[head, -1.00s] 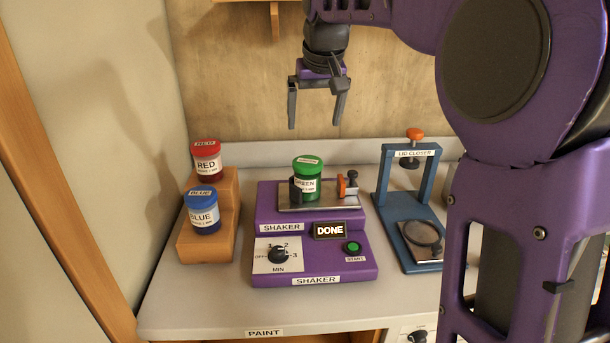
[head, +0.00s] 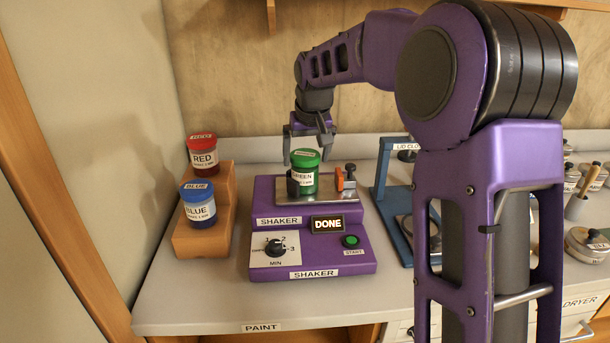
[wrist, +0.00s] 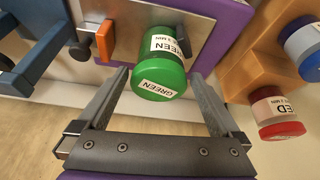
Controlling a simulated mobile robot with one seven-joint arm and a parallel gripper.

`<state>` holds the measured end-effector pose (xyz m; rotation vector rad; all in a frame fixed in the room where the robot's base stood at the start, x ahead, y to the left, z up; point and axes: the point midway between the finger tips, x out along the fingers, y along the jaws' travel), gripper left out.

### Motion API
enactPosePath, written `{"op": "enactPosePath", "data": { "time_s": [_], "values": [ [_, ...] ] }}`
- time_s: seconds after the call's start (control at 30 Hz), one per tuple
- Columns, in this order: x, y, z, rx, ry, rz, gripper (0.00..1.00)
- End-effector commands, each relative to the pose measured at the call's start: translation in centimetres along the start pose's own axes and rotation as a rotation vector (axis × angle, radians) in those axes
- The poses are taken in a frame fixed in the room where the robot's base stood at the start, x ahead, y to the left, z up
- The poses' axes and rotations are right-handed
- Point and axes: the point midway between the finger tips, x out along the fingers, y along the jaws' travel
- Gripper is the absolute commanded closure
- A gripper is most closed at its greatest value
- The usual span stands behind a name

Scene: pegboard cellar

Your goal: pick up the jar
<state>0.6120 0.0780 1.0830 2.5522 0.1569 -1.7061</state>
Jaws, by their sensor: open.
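The green jar (head: 305,177) stands upright on the metal plate of the purple shaker (head: 265,193). It has a green lid and a label reading GREEN. My gripper (head: 306,157) is open just above and behind the jar, fingers pointing down towards it. In the wrist view the jar's lid (wrist: 159,77) shows between the two open fingertips (wrist: 158,72), and neither finger is seen closed on it. An orange-handled clamp (head: 345,178) sits right of the jar on the plate. The shaker's display (head: 327,224) reads DONE.
A wooden step stand (head: 222,205) at left holds a red jar (head: 203,157) and a blue jar (head: 199,204). The blue lid closer (head: 384,182) stands right of the shaker, partly hidden by my arm. Several small containers and tools are at far right.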

Motion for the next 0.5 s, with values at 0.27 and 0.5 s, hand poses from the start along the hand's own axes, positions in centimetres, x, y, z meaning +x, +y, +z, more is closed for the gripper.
{"op": "enactPosePath", "data": {
  "time_s": [0.27,0.5],
  "values": [
    [3.2,0.1,0.1,-0.001,0.0,0.0,0.0],
    [3.1,0.1,0.1,0.0,0.001,0.0,0.14]
  ]
}}
